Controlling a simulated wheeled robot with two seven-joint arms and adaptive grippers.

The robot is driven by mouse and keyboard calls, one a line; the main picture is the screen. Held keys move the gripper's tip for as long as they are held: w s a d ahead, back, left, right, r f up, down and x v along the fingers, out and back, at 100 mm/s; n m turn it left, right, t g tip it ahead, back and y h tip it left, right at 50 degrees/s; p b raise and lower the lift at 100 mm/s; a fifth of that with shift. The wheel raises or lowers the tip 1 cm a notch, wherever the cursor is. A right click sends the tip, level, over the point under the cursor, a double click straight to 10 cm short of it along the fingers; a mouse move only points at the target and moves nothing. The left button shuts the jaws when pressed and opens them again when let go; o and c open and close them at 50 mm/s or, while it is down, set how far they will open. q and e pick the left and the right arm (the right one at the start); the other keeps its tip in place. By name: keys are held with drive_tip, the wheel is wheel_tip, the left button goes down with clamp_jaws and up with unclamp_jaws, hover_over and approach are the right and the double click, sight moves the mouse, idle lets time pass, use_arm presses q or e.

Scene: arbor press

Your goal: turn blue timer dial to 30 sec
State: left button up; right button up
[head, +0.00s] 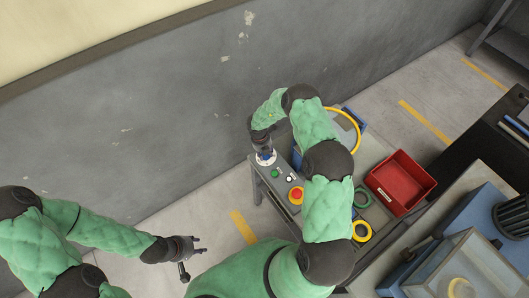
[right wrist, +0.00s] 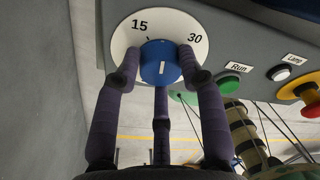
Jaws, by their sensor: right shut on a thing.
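The blue timer dial (right wrist: 160,62) sits on a white round plate (right wrist: 122,40) marked 15 at upper left and 30 at upper right in the right wrist view. A short white line on the dial's face stands nearly upright, between the two numbers. My right gripper (head: 264,148) is at the dial; the right wrist view shows its fingers (right wrist: 159,66) closed on the dial's left and right sides. The dial is partly hidden in the head view. My left gripper (head: 193,258) is open and empty, low over the floor, away from the panel.
Right of the dial are a green Run button (right wrist: 229,85), a white Lamp button (right wrist: 278,72) and a red stop button on yellow (head: 296,195). A red bin (head: 400,182) and green and yellow rings (head: 362,231) lie farther right. A grey wall (head: 150,110) stands behind.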

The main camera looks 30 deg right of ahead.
drive_tip(key=m, duration=0.1)
drive_tip(key=s+m, duration=0.1)
drive_tip(key=shift+f+m, duration=0.2)
drive_tip(key=shift+m, duration=0.2)
drive_tip(key=m, duration=0.2)
drive_tip(key=shift+a+m+t+b, duration=0.15)
drive_tip(key=shift+m+t+b, duration=0.15)
drive_tip(key=m+b, duration=0.2)
drive_tip(key=m, duration=0.2)
drive_tip(key=shift+a+f+m+t, duration=0.1)
drive_tip(key=shift+a+m+t, duration=0.05)
drive_tip(key=shift+m+t, duration=0.2)
drive_tip(key=shift+a, duration=0.1)
drive_tip(key=o, duration=1.1)
drive_tip(key=shift+c, duration=0.2)
drive_tip(key=shift+o, duration=0.3)
drive_tip(key=shift+w+a, duration=0.1)
drive_tip(key=shift+w+d+r, duration=0.15)
drive_tip(key=shift+d+r, duration=0.05)
drive_tip(key=shift+d, duration=0.05)
